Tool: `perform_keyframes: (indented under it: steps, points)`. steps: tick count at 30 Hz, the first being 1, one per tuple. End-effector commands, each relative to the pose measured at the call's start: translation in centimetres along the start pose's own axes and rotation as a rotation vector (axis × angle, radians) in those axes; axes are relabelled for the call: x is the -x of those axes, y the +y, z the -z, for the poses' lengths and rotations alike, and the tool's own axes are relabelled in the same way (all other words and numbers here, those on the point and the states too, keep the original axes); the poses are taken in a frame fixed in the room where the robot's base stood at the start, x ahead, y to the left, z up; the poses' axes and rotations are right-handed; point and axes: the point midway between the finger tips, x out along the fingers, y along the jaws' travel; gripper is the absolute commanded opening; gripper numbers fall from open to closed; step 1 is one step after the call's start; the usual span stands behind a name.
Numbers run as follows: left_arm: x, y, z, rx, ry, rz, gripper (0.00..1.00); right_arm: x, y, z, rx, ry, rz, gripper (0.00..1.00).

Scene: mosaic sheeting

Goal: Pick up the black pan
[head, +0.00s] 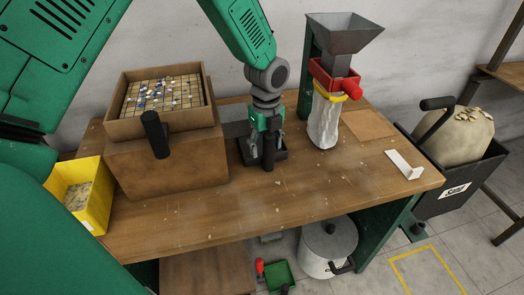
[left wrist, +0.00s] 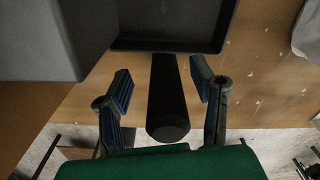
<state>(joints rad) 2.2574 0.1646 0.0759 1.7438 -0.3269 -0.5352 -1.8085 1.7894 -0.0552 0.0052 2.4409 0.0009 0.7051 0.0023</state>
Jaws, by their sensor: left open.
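The black pan (head: 281,155) lies on the wooden table, a shallow square tray with a thick round handle pointing toward the table's front edge. In the left wrist view, the pan's tray (left wrist: 170,46) is at the top and its dark handle runs down the middle. My left gripper (head: 266,142) is above the pan, pointing down. It is open, and in the left wrist view its fingers (left wrist: 162,80) stand on either side of the handle with gaps visible. Part of the pan is hidden behind the gripper in the head view. My right gripper is not in view.
A brown box (head: 165,165) bearing a framed mosaic sheet (head: 165,92) with a black handle stands left of the pan. A yellow bin (head: 92,208) is farther left. A hopper (head: 345,35) with a white bag (head: 325,118) and a white bracket (head: 404,164) are right. The table front is clear.

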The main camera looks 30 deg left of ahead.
Motion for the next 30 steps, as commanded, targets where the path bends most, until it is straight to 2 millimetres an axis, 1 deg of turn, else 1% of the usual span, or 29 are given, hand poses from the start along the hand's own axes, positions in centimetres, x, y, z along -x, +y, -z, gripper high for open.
perform_keyframes:
  steps: [1,3,10,11,12,14,15,25,28,30]
  points:
    - [-0.9,0.0,0.1,-0.001,-0.001,-0.002,0.51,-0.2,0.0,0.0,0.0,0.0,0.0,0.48]
    - [-1.5,-0.1,0.2,-0.002,-0.003,-0.001,0.51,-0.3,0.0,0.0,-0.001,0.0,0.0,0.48]
    - [-1.6,0.1,-0.1,-0.002,0.001,0.003,0.51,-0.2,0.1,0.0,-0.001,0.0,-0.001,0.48]
    - [-1.7,0.1,-0.1,-0.002,0.001,0.002,0.4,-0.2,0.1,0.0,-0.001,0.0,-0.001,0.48]
    - [-1.7,0.1,-0.1,-0.002,0.001,0.002,0.26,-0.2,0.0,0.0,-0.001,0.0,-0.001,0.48]
    - [-1.7,0.1,-0.2,-0.002,0.002,0.003,0.05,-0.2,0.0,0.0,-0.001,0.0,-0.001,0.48]
    - [-1.7,0.1,-0.2,-0.002,0.003,0.003,0.0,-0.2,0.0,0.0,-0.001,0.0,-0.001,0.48]
    - [-1.8,0.1,-0.1,-0.001,0.002,-0.002,0.0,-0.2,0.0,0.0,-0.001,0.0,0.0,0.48]
    - [-1.3,0.1,-0.1,-0.001,0.002,-0.001,0.0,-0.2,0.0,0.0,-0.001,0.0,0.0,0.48]
    - [-0.7,0.1,-0.1,0.0,0.002,0.0,0.0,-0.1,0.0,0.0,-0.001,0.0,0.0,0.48]
